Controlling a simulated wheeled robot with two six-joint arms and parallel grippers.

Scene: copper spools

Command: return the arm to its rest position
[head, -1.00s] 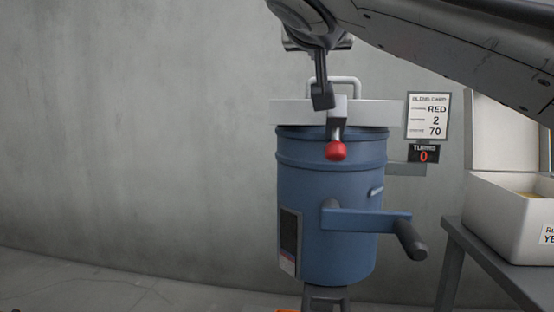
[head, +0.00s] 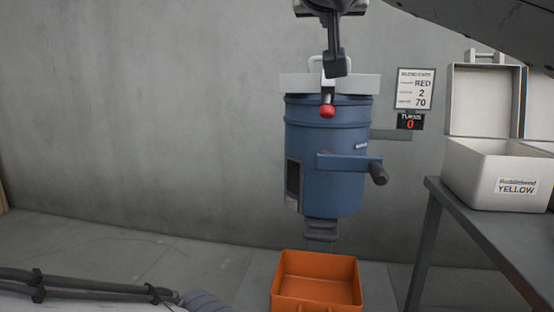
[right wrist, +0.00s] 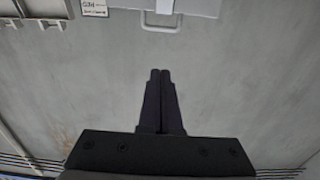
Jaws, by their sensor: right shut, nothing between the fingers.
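My right arm comes in from the top right in the head view. Its gripper (head: 336,68) is in front of the upper part of a blue drum (head: 325,150), near the white bar (head: 360,84) across the drum's top. The dark fingers (right wrist: 160,75) are shut with nothing between them in the right wrist view. A pale handle (right wrist: 160,27) shows beyond the fingertips there, with a clear gap. My left gripper is not in view.
The drum has a red knob (head: 327,111) and a side crank (head: 377,172). An orange bin (head: 317,306) stands below it. An open white box (head: 490,195) stands on a grey table (head: 470,215).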

